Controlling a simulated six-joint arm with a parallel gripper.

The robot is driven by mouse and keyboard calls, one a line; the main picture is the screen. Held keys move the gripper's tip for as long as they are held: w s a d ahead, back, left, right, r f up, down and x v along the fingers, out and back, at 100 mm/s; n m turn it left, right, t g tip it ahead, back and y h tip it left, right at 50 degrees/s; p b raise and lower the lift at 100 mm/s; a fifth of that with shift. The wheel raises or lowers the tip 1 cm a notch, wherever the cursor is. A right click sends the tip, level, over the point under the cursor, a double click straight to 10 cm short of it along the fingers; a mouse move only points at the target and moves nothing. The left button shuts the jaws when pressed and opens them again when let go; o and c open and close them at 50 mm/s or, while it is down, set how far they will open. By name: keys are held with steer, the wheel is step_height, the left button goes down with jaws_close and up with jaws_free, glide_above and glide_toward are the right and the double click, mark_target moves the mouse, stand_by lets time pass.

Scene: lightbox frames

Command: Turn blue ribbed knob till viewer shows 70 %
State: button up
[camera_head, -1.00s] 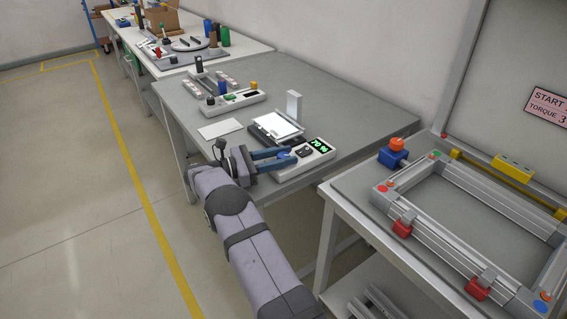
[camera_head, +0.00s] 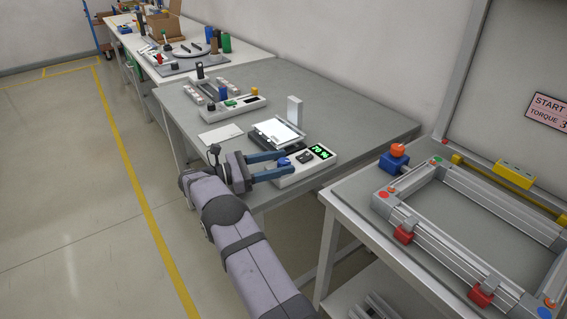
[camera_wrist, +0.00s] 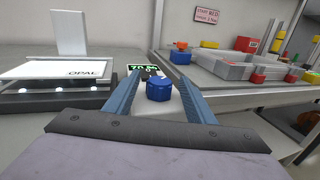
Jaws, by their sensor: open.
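The blue ribbed knob (camera_wrist: 160,90) sits on the near end of a pale control box (camera_head: 322,161). It also shows in the head view (camera_head: 284,162), partly beside the finger. The green display (camera_head: 320,152) on the box reads 70 %; in the wrist view the display (camera_wrist: 143,71) is partly hidden. My gripper (camera_head: 279,164) is open, with its blue fingers apart. In the wrist view the fingers (camera_wrist: 157,88) stand on either side of the knob, with gaps visible. The lit viewer panel (camera_head: 278,132), marked OPAL in the wrist view (camera_wrist: 62,70), stands beside the box.
A white upright block (camera_head: 294,109) stands behind the viewer. A flat white card (camera_head: 220,136) lies to its left. Another control box (camera_head: 236,103) sits farther back. A separate bench at right holds an aluminium frame (camera_head: 465,185). The bench behind the viewer has free room.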

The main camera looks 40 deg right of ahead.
steer(key=b+v, duration=0.1)
steer(key=v, duration=0.4)
steer(key=shift+w+a, duration=0.1)
steer(key=shift+a, duration=0.35)
steer(key=shift+w+a+r+y, duration=0.2)
steer(key=shift+a+y, duration=0.1)
steer(key=shift+a, duration=0.05)
steer(key=s+a+m+t+y, duration=0.25)
steer(key=a+t+y, duration=0.35)
steer(key=a, duration=0.6)
steer(key=s+a+f+m+y, duration=0.3)
steer(key=s+f+m+y, duration=0.1)
steer(key=s, duration=0.5)
steer(key=s+a+f+m+g+y, duration=0.1)
steer(key=s+a+f+m+y, duration=0.25)
steer(key=s, duration=0.65)
steer(key=s+a+f+m+y, duration=0.25)
steer(key=s+f+m, duration=0.2)
steer(key=s, duration=0.45)
step_height(320, 180, up, 15)
steer(key=p, duration=1.5)
steer(key=shift+w+f+y, duration=0.15)
steer(key=shift+f+y, duration=0.1)
steer(key=shift+y, duration=0.15)
